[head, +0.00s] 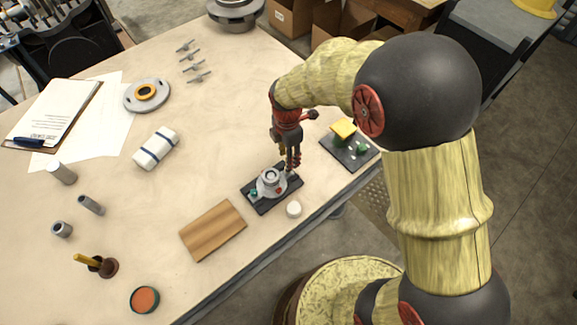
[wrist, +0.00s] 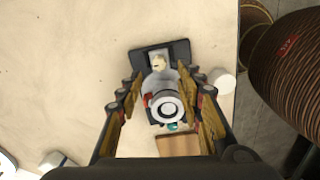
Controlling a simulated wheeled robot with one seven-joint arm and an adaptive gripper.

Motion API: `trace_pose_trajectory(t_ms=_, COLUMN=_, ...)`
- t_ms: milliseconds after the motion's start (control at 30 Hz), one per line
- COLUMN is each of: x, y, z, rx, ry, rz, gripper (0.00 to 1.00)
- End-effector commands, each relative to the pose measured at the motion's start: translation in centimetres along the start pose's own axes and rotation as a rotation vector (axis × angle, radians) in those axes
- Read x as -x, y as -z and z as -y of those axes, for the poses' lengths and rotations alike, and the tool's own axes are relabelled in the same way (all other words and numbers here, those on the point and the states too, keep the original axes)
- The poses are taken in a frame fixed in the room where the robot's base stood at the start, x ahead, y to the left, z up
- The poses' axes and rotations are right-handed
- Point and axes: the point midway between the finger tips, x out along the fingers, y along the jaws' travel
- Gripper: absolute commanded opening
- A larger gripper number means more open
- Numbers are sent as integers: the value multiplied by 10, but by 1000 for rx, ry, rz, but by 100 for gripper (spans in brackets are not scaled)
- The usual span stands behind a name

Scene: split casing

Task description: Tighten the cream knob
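A grey casing (head: 270,181) with a round ring on top stands on a dark base plate (head: 262,207) near the table's front edge. In the wrist view the casing (wrist: 165,109) lies between my fingers, with a red part on its left and a teal part below. A small cream knob (wrist: 158,63) sits on the far part of the base plate (wrist: 180,48), just beyond my fingertips in the picture. In the head view my gripper (head: 292,163) is above that end and largely hides the knob. My gripper (wrist: 165,82) is open and empty; contact cannot be told.
A white round cap (head: 293,209) stands beside the plate, near the table edge. A wooden board (head: 213,230) lies left of it. A dark tray (head: 350,152) with a yellow block and green pieces lies to the right.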

Motion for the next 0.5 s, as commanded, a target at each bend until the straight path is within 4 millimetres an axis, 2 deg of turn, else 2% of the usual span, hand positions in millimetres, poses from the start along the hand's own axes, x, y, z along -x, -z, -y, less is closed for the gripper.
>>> trace_pose_trajectory(t_ms=33, x=-11, y=0, z=1, rx=-1, ry=3, rz=0, gripper=37)
trace_pose_trajectory(t_ms=200, x=-37, y=0, z=1, rx=-2, ry=2, rz=0, gripper=37)
trace_pose_trajectory(t_ms=333, x=-52, y=0, z=0, rx=-3, ry=0, rz=0, gripper=37)
trace_pose_trajectory(t_ms=500, x=-60, y=0, z=0, rx=-3, ry=0, rz=0, gripper=37)
